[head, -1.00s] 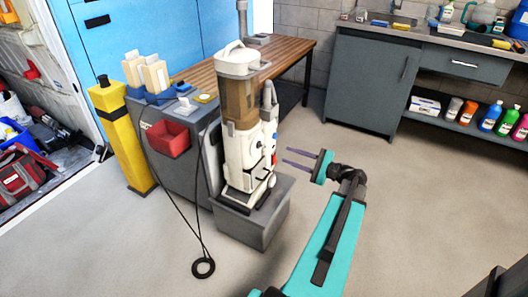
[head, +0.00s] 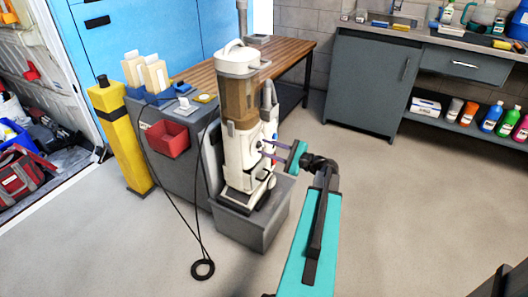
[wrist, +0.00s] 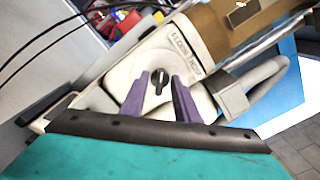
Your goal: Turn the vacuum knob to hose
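The upright vacuum (head: 240,150) is white with a brown clear canister, standing on a grey block. In the wrist view its white body (wrist: 182,42) carries a label reading FLOOR and HOSE. The small dark vacuum knob (wrist: 158,82) sits on a round pale face below the label. My gripper (head: 264,148) is at the right side of the vacuum. It is open, and its two purple fingers (wrist: 157,78) appear on either side of the knob with gaps between. Whether the fingertips touch the vacuum is unclear. In the head view the knob is hidden or too small to tell.
The grey block (head: 250,230) bears the vacuum. A yellow post (head: 122,140) is at left. A black cord hangs to the floor. The floor at right is clear.

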